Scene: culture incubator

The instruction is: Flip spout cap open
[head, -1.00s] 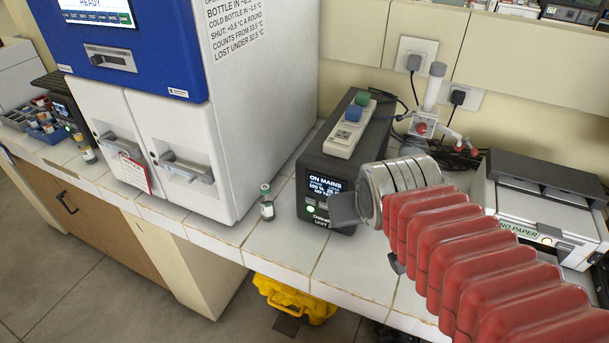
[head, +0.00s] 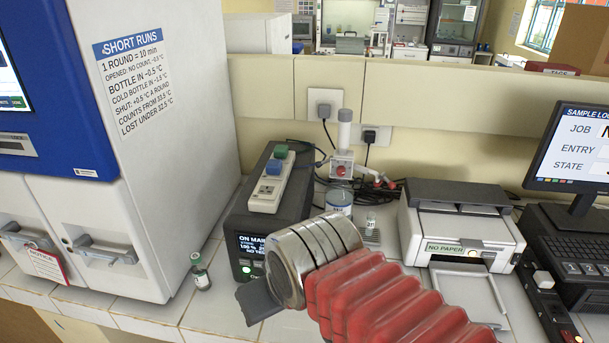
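My gripper (head: 258,300) is at the lower middle of the head view, in front of the dark power unit. Only a flat grey finger shows beyond the metal rings of my wrist, so whether it is open or shut cannot be seen. No spout cap can be made out clearly. A small bottle with a green and white cap (head: 200,271) stands upright on the tiled counter, left of my gripper and apart from it. A white round tub (head: 339,199) and a small labelled vial (head: 370,223) stand behind my wrist, the tub partly hidden.
The dark power unit (head: 240,222) carries a socket strip (head: 272,183). The white and blue incubator (head: 180,130) stands at left. A printer (head: 462,225) and a monitor (head: 572,155) are at right. Cables lie along the back wall.

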